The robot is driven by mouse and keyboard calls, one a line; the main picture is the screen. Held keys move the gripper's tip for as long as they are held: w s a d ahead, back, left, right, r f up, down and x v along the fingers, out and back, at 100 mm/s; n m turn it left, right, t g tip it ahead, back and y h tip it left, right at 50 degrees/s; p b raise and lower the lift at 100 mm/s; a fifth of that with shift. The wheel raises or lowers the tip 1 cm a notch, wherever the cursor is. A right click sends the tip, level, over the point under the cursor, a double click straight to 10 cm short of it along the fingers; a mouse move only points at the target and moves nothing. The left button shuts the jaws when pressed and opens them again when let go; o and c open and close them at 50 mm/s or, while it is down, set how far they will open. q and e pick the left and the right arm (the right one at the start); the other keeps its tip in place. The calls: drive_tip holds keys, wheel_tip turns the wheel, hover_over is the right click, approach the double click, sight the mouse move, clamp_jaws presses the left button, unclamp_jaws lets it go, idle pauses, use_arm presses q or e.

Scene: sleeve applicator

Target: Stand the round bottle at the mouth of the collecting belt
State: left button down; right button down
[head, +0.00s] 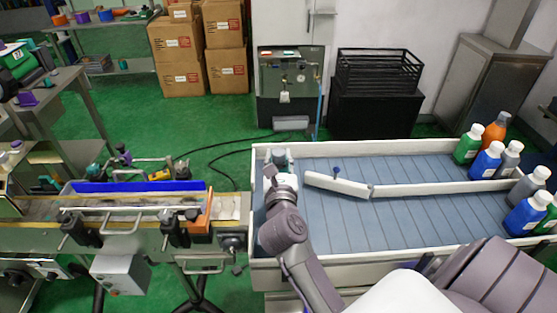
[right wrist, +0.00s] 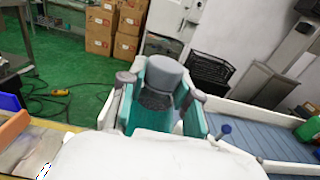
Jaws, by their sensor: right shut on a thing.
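My right gripper (head: 279,166) is shut on the round bottle, at the left end of the collecting belt (head: 420,213). In the right wrist view the bottle (right wrist: 168,76) shows as a grey rounded top between the teal-padded fingers of the gripper (right wrist: 158,100). The bottle looks about upright; its lower part is hidden by the gripper, so I cannot tell whether its base touches the belt. The belt has a blue-grey slatted surface and pale side walls. My left gripper is not in view.
A white guide bar (head: 337,185) with a blue knob lies right of the gripper, joined to a divider. Several capped bottles (head: 487,160) stand at the belt's right end. A narrow conveyor (head: 130,210) with clamps adjoins on the left. The belt's middle is clear.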

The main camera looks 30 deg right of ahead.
drive_tip(key=shift+f, duration=0.1)
drive_tip(key=shift+f, duration=0.15)
drive_tip(key=c, duration=0.8)
unclamp_jaws()
